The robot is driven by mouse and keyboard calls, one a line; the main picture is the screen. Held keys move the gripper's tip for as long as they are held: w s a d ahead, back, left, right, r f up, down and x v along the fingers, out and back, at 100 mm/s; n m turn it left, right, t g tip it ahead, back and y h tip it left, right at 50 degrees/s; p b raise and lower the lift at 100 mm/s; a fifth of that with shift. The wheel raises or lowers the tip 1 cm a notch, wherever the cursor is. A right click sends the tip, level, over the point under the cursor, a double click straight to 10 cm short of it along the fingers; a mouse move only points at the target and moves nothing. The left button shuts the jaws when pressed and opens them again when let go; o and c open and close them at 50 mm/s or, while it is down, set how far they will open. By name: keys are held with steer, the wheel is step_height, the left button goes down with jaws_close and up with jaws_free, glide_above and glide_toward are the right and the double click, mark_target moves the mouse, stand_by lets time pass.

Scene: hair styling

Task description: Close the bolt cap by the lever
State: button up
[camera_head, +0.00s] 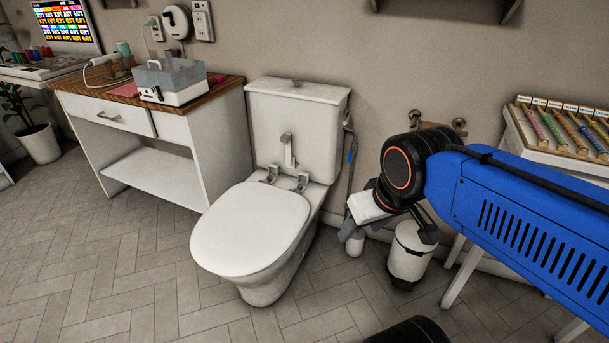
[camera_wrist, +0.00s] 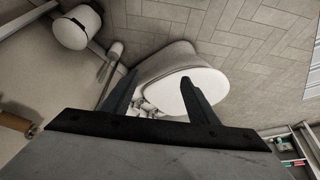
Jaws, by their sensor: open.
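A white toilet (camera_head: 265,285) stands against the wall with its oval lid (camera_head: 250,228) down. Two small grey hinge fittings, which look like the bolt caps, sit behind the lid: a left one (camera_head: 270,174) and a right one (camera_head: 303,182). Each seems to stand partly raised; fine detail is too small to tell. A silver lever (camera_head: 287,148) is on the tank front. My gripper (camera_head: 388,234) is open and empty, right of the toilet and apart from it. In the wrist view, the lid (camera_wrist: 200,91) shows beyond and between my gripper's fingers (camera_wrist: 159,76).
A white bin (camera_head: 408,252) and a toilet brush holder (camera_head: 355,244) stand on the floor below my gripper. A hose hangs beside the tank. A white cabinet (camera_head: 160,170) stands left, and a rack table (camera_head: 530,143) stands right. The floor before the toilet is clear.

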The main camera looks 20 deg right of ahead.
steer(key=w+d+r+m+h, duration=0.1)
steer(key=w+d+r+m, duration=0.15)
steer(key=w, duration=1.15)
steer(key=m+g+h, duration=0.2)
steer(key=m, duration=0.5)
glide_above(303, 174)
steer(key=s+a, duration=0.4)
step_height(303, 174, down, 16)
steer(key=shift+n, duration=0.25)
steer(key=x, duration=1.6)
steer(key=shift+w+d+f, duration=0.1)
steer(key=shift+w+f, duration=0.15)
steer(key=shift+f, duration=0.1)
steer(key=c, duration=1.1)
